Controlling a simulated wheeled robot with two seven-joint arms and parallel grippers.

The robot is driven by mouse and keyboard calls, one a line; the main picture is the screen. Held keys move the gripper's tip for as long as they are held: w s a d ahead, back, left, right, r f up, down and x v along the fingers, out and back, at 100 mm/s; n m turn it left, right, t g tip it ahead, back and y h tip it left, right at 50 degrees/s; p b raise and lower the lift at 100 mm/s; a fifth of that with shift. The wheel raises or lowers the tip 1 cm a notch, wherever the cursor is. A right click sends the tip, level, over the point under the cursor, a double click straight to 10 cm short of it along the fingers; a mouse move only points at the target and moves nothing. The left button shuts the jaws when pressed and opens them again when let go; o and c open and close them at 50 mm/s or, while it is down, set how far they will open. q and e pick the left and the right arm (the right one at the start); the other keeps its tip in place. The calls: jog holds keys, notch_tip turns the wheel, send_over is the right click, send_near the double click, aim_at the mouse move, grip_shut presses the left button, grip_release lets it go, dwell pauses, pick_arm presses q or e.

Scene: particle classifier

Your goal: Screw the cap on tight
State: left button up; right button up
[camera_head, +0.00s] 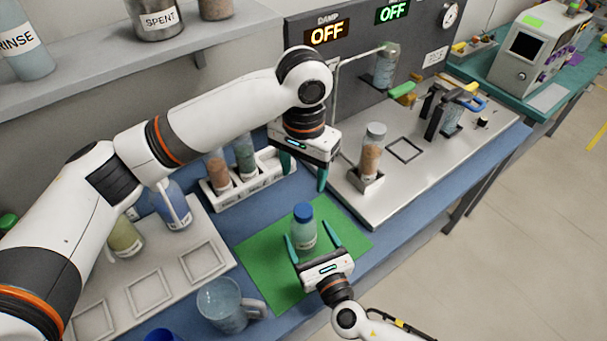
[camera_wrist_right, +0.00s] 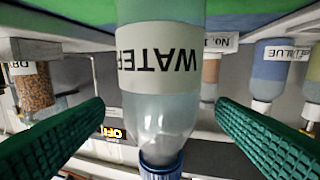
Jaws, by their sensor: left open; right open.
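A clear bottle (camera_head: 303,240) with a blue cap (camera_head: 303,211) stands upright on the green mat (camera_head: 262,257). The cap sits on its neck; how tight it is cannot be told. In the right wrist view the bottle (camera_wrist_right: 160,70) appears upside down with a WATER label, its blue cap (camera_wrist_right: 160,168) cut by the lower edge. My right gripper (camera_head: 306,230) is open, its fingers on either side of the bottle with gaps visible in the wrist view. My left gripper (camera_head: 304,181) is open and empty, above and behind the cap, pointing down.
A white rack (camera_head: 255,190) with bottles stands behind the mat. A metal plate (camera_head: 420,170) with a brown-filled bottle (camera_head: 371,150) is at right. A jug (camera_head: 225,305) stands front left, near a pale tray (camera_head: 150,285) with square recesses.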

jog(key=b+v, duration=0.1)
jog(key=v, duration=0.6)
jog(key=shift+s, duration=0.1)
